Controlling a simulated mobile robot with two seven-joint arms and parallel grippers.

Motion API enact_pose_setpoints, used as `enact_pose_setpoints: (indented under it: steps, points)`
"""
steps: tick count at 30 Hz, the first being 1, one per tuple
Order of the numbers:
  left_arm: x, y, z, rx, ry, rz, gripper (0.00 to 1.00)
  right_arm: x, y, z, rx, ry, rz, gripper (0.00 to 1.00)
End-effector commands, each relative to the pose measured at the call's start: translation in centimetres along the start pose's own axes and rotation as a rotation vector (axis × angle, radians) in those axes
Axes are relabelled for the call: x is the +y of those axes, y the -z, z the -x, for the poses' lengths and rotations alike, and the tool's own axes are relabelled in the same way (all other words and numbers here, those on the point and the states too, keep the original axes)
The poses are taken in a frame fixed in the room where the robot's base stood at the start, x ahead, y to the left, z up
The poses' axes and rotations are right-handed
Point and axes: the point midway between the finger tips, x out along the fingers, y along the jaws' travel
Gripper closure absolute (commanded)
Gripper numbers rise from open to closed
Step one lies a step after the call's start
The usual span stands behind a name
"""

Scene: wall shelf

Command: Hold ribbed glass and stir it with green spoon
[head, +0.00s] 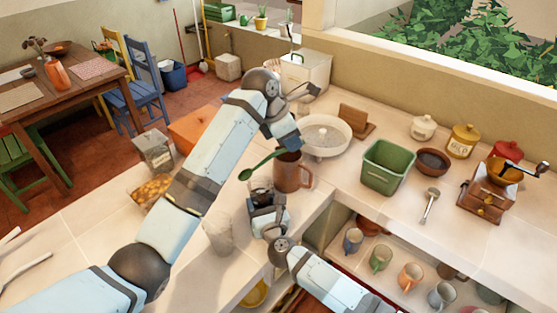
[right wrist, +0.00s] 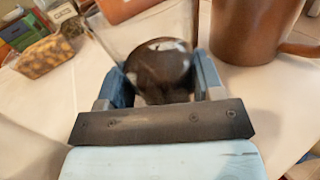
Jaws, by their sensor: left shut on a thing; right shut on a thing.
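The green spoon (head: 262,164) is gripped near one end by my left gripper (head: 288,142) in the head view. It slants down to the left, its bowl end lying up and left of my right gripper (head: 265,198). My right gripper is shut on a clear glass, which shows between its fingers in the right wrist view (right wrist: 150,28). A dark rounded patch shows through the glass; I cannot tell if it is contents or the base. Ribs are not clear. The spoon does not show in the wrist view and appears outside the glass.
A brown mug (head: 290,174) stands close behind the right gripper; it also shows in the right wrist view (right wrist: 250,32). A pale translucent vessel (head: 218,232) stands to the left. A white round dish (head: 326,136) and green bin (head: 388,165) are to the right. Mugs fill the lower shelf.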

Motion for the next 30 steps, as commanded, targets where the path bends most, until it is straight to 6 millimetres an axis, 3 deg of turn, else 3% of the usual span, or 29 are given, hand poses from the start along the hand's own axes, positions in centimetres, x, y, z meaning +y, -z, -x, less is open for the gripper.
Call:
enact_pose_setpoints:
  steps: [6, 10, 16, 30]
  points:
    - [0.4, 1.4, 6.3, -0.695, -0.008, 0.053, 1.0, -0.1, 0.1, 0.0, 0.001, 0.001, 0.0, 0.74]
    - [0.8, 2.9, 10.0, -0.903, -0.058, 0.087, 1.0, 0.0, 0.1, 0.0, 0.001, 0.001, 0.0, 0.74]
    - [1.0, 4.2, 12.3, -1.001, -0.098, 0.11, 1.0, 0.0, 0.1, 0.0, 0.001, 0.001, 0.0, 0.74]
    - [1.1, 4.4, 12.2, -1.001, -0.102, 0.114, 1.0, -0.1, 0.1, 0.0, 0.001, 0.001, 0.0, 0.74]
